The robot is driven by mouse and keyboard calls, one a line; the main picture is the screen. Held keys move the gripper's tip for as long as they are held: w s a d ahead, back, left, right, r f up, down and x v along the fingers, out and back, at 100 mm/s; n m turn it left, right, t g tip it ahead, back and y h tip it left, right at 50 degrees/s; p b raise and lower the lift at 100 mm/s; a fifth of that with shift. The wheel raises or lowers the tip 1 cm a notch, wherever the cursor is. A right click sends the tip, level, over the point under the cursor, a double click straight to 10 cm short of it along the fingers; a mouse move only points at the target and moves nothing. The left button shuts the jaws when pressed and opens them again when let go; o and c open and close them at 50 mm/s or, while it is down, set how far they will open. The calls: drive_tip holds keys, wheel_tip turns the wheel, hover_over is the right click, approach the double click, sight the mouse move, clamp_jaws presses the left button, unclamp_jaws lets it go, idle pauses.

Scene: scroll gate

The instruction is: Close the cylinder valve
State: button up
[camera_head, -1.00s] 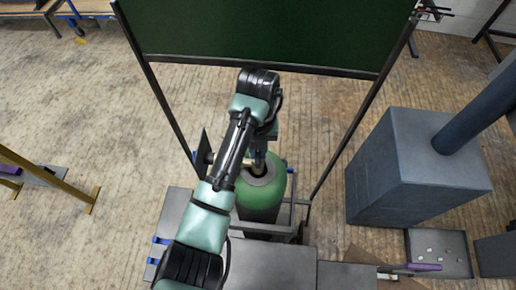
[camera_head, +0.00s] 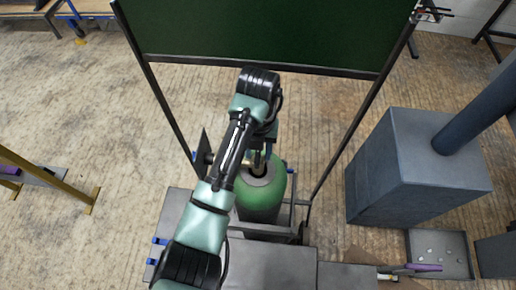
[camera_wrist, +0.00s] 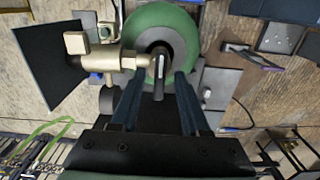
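The green cylinder (camera_head: 262,198) stands upright at the near side of the dark green screen, partly behind my arm. In the wrist view its rounded green top (camera_wrist: 178,22) shows, with a brass valve body (camera_wrist: 110,60) reaching left from its neck. A dark, narrow looped part (camera_wrist: 160,70), perhaps the valve's handle seen edge-on, stands at the neck. My gripper (camera_wrist: 158,82) is over the cylinder top, its two dark blue fingers apart on either side of this part. Gaps show between it and both fingers. In the head view my gripper (camera_head: 262,152) is partly hidden by my wrist.
A dark green screen (camera_head: 270,35) on a metal frame stands behind the cylinder. Grey metal tables (camera_head: 275,265) are in front of it. A large grey block (camera_head: 420,170) with a pipe stands to the right. A dark plate (camera_wrist: 62,50) is left of the valve.

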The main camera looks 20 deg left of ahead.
sight(258, 154)
drive_tip(key=shift+r, duration=0.5)
wheel_tip(258, 154, up, 12)
drive_tip(key=p, duration=0.3)
idle(0.4)
